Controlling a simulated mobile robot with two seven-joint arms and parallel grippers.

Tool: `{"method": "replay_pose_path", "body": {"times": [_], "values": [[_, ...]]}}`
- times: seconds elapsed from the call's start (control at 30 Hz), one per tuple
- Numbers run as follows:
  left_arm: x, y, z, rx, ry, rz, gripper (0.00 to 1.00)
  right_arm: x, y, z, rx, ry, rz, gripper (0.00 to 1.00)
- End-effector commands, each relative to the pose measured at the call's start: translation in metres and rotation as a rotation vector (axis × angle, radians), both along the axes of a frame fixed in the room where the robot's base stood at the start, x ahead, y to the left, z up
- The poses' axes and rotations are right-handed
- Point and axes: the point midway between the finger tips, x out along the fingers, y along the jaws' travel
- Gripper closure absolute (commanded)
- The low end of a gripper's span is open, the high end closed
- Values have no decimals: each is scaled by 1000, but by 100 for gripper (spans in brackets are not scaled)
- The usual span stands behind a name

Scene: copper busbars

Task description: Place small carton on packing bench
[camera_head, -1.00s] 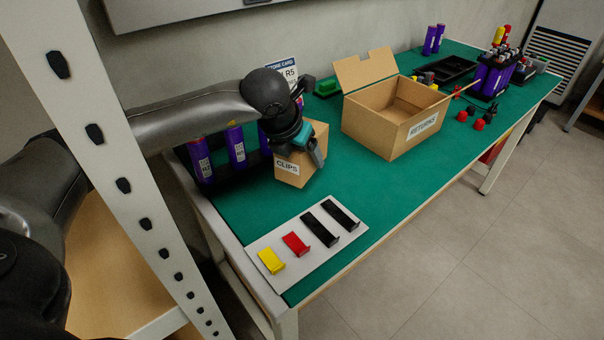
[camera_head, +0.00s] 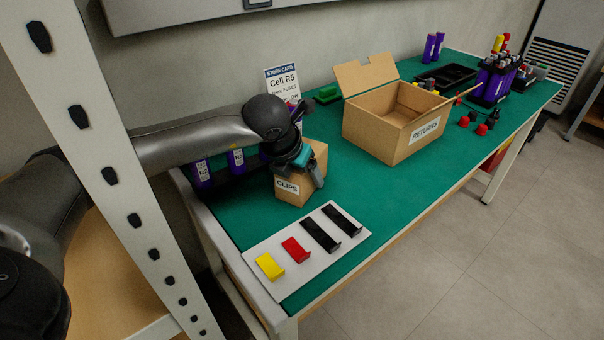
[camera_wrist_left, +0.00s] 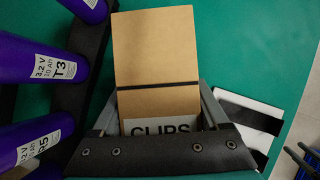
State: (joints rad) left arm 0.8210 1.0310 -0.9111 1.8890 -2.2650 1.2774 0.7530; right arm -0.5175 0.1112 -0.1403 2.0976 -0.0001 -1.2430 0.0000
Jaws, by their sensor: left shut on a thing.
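The small carton (camera_head: 297,189), brown with a white CLIPS label, is at the near left part of the green-topped packing bench (camera_head: 345,190). My left gripper (camera_head: 312,172) is shut on the carton from above. In the left wrist view the carton (camera_wrist_left: 157,55) sits between the two fingers (camera_wrist_left: 160,115), with its label partly hidden by the gripper. The carton looks low over the bench or on it; I cannot tell whether its base touches. My right gripper is not in view.
Purple cells (camera_head: 237,160) stand close to the left of the carton. A white board (camera_head: 310,262) with coloured brackets lies in front of it. An open RETURNS box (camera_head: 375,135) stands to the right. Green surface is clear between carton and box.

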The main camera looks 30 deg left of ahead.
Motion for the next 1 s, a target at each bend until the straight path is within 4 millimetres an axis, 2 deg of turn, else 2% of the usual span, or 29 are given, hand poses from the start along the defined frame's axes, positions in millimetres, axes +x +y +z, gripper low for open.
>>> {"method": "replay_pose_path", "body": {"times": [0.1, 0.13, 0.3, 0.33, 0.7, 0.87, 1.0], "values": [[0, 0, -2, -1, -2, 0, 94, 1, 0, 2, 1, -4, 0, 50], [0, 0, -2, -1, 0, 0, 22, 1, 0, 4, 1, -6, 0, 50], [0, 0, -2, -1, 0, 0, 3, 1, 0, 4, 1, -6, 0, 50], [0, 0, -2, -1, 0, 0, 0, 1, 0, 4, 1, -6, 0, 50], [0, 0, 2, 0, 0, 0, 0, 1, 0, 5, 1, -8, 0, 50], [-11, 0, 22, 0, -1, -1, 0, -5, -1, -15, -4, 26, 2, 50], [-24, 0, 46, 1, -2, 0, 0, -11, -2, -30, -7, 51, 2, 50]]}}
